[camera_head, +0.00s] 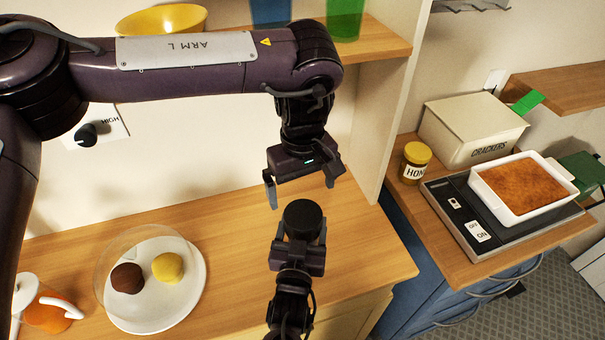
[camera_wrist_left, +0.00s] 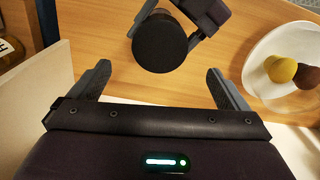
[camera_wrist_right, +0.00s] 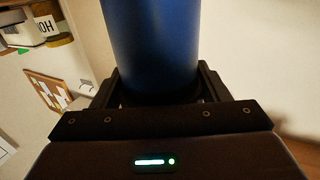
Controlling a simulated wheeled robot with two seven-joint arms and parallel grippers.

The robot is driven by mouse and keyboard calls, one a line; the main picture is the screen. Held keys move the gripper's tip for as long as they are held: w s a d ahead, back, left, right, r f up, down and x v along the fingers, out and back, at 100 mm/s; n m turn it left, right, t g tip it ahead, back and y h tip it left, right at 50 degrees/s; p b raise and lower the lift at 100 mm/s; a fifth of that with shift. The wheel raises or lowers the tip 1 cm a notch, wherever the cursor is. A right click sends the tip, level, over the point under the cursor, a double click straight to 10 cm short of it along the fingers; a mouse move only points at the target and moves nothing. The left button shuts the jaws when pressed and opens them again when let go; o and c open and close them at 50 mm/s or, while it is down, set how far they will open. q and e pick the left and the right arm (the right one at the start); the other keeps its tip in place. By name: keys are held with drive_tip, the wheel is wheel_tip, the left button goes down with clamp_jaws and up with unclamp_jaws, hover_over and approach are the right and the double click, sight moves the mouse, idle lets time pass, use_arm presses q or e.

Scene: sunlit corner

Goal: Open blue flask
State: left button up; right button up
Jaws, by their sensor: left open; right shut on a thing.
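The blue flask (camera_wrist_right: 150,45) fills the upper middle of the right wrist view, between the fingers of my right gripper (camera_wrist_right: 158,85), which is shut on it. In the head view, the flask's round black lid (camera_head: 303,218) faces up above my right gripper (camera_head: 298,250). My left gripper (camera_head: 300,192) is open and empty just above the lid, not touching it. In the left wrist view, the lid (camera_wrist_left: 160,42) lies beyond and between the open fingertips of my left gripper (camera_wrist_left: 158,75). The flask's blue body is hidden in the head view.
A plate (camera_head: 200,300) with two round buns under a clear dome stands left on the wooden counter. An orange teapot (camera_head: 45,310) is at far left. A honey jar (camera_head: 414,163), cracker box (camera_head: 470,130) and baking dish (camera_head: 522,187) on a scale are at right.

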sight(302, 213)
use_arm(q)
wheel_tip(302, 213, down, 9)
drive_tip(key=shift+r, duration=0.15)
drive_tip(key=shift+c, duration=0.5)
drive_tip(key=c, duration=1.1)
drive_tip(key=shift+o, duration=0.3)
drive_tip(key=n, duration=0.3)
drive_tip(key=shift+n, duration=0.4)
drive_tip(key=shift+a, duration=0.1)
drive_tip(key=o, duration=1)
drive_tip(key=shift+o, duration=0.2)
drive_tip(key=shift+r, duration=0.2)
